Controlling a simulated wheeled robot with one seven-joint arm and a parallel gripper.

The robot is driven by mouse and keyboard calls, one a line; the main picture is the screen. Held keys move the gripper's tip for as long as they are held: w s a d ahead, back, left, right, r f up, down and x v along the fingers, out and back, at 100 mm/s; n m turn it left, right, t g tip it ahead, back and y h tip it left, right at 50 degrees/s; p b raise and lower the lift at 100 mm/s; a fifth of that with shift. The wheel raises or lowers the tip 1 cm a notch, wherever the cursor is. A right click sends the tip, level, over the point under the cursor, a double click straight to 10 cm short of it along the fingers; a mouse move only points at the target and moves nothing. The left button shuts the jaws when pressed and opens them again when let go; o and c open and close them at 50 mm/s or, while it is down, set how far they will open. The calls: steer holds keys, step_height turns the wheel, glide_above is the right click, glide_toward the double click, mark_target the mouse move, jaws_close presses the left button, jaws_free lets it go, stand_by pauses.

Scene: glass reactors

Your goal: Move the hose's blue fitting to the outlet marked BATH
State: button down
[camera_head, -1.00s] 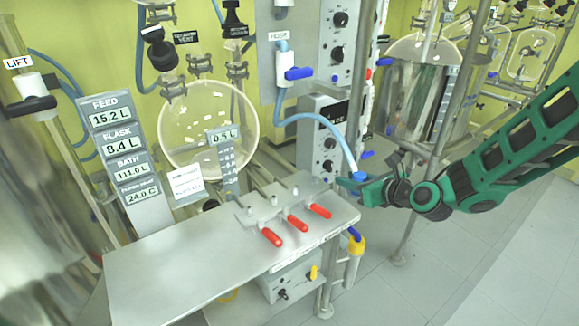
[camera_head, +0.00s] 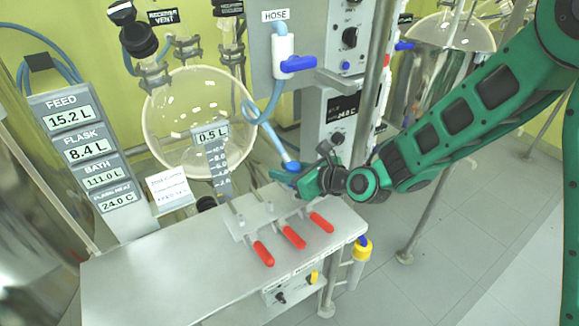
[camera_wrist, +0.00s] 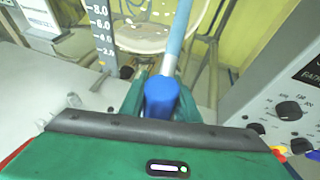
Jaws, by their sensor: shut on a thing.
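My gripper (camera_head: 292,180) is shut on the blue fitting (camera_head: 291,167) at the end of the pale blue hose (camera_head: 268,128). It holds the fitting just above the back right part of the steel bench (camera_head: 170,265), behind the red-handled valves. In the wrist view the blue fitting (camera_wrist: 160,97) sits between the green fingers, with the hose (camera_wrist: 178,35) rising from it. The hose loops up to the valve labelled HOSE (camera_head: 283,55). Three red valve handles (camera_head: 294,237) stick out from a plate on the bench. I cannot read any BATH outlet label there.
A readout panel (camera_head: 85,150) with a BATH line stands at the left. A round glass vessel (camera_head: 160,115) and a marked level scale (camera_head: 220,175) are behind the bench. A steel post (camera_head: 372,90) and control boxes (camera_head: 335,110) stand close behind my gripper. The bench's left part is clear.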

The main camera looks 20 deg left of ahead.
steer(key=shift+w+d+f, duration=0.2)
steer(key=shift+d+f, duration=0.05)
steer(key=shift+f, duration=2.05)
steer(key=c, duration=1.3)
jaws_free()
steer(key=shift+o, duration=0.2)
steer(key=shift+f, duration=0.1)
steer(key=v, duration=0.9)
steer(key=shift+s+d, duration=0.15)
steer(key=shift+d, duration=0.15)
steer(key=shift+s+d+r, duration=0.3)
steer(key=shift+d, duration=0.2)
